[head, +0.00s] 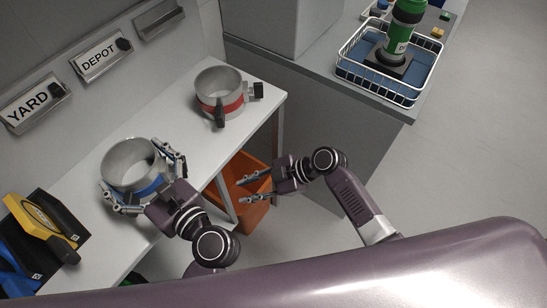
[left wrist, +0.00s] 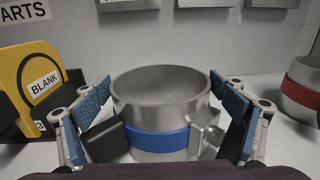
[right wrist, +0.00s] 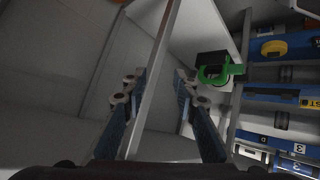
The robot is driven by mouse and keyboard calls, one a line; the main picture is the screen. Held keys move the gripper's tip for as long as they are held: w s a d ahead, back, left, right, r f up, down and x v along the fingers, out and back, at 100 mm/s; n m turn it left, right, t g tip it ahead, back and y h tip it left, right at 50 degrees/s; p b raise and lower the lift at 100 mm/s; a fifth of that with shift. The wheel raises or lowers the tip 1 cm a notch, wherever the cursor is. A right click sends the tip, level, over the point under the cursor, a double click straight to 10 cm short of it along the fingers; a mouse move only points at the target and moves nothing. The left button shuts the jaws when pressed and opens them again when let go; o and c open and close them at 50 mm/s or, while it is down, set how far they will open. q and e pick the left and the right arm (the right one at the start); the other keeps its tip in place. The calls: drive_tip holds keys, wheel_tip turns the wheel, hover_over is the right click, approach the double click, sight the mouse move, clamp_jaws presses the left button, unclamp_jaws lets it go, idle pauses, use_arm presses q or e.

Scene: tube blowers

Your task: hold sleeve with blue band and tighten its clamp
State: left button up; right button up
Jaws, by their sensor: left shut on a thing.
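The sleeve with the blue band (head: 130,160) is a short, wide grey metal cylinder standing upright on the white bench. It fills the middle of the left wrist view (left wrist: 160,98), its blue band (left wrist: 157,139) low around it. My left gripper (head: 142,180) is shut on this sleeve, one finger on each side. A black block (left wrist: 105,140) and a grey metal lug (left wrist: 208,136) sit at the band; the gripper mostly hides the clamp in the head view. My right gripper (head: 241,191) is open and empty, beside the bench's front edge above an orange bin.
A sleeve with a red band (head: 219,92) and black handle stands farther right on the bench (head: 180,110). A yellow and black BLANK item (head: 40,222) lies at left. The orange bin (head: 250,215) is below. A wire basket (head: 375,88) holding a green-topped device stands on the grey counter.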

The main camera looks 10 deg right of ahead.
drive_tip(key=w+d+f+t+h, duration=0.1)
drive_tip(key=w+d+t+h, duration=0.2)
drive_tip(key=w+d, duration=0.6)
drive_tip(key=shift+w+n+t+h, duration=0.3)
drive_tip(key=shift+w+n+t, duration=0.1)
drive_tip(key=shift+t, duration=0.3)
drive_tip(key=shift+d, duration=0.1)
